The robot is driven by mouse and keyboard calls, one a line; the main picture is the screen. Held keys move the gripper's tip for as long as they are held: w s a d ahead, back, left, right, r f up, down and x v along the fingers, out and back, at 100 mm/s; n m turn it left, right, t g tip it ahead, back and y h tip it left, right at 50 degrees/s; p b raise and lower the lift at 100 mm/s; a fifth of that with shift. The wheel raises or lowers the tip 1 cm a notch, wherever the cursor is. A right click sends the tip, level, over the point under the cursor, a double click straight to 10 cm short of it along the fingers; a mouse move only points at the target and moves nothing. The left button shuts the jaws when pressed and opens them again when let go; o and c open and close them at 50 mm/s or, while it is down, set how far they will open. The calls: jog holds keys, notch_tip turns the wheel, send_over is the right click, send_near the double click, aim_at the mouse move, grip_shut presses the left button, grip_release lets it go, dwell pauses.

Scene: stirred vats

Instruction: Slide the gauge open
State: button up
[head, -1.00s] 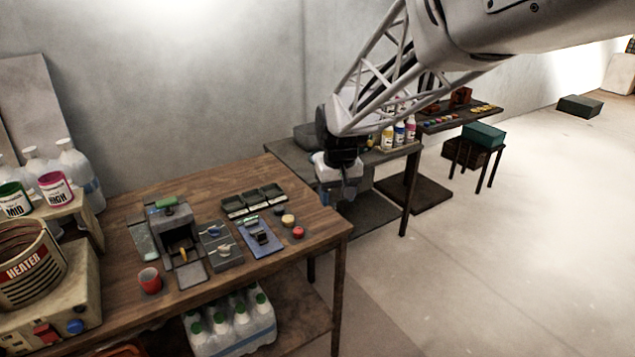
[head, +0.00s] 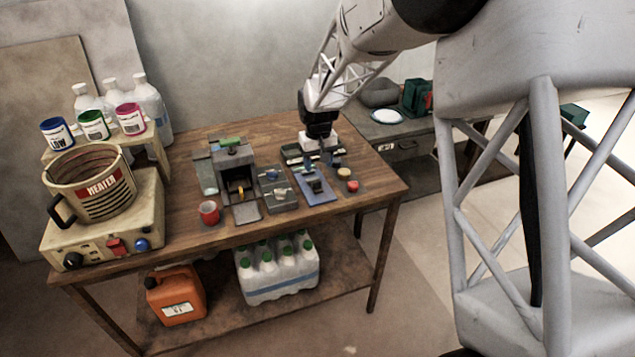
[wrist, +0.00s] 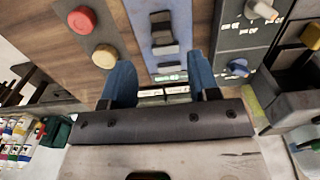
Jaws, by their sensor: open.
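The gauge appears to be the dark sliding piece (head: 314,185) on a blue plate (head: 325,197) on the wooden bench. In the wrist view the blue plate (wrist: 146,14) carries stepped grey blocks (wrist: 164,38), with a small green display at its end. My gripper (head: 323,160) hangs over the back of the plate, near the labelled trays. Its two blue fingers (wrist: 162,78) are apart with nothing between them, one to each side of the plate's green-display end in the picture. I cannot tell its exact height above the plate.
A red button (head: 352,186) and a yellow one stand right of the plate. A grey panel with knobs (head: 278,198) is close on its left. Further left are a grey machine (head: 232,165), a red cup (head: 209,212) and a heater pot (head: 90,180). Dark trays (head: 292,153) lie behind.

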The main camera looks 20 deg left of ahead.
aim_at(317, 182)
jog(key=shift+a+f, duration=0.1)
jog(key=shift+f, duration=0.15)
jog(key=shift+f, duration=3.75)
grip_shut()
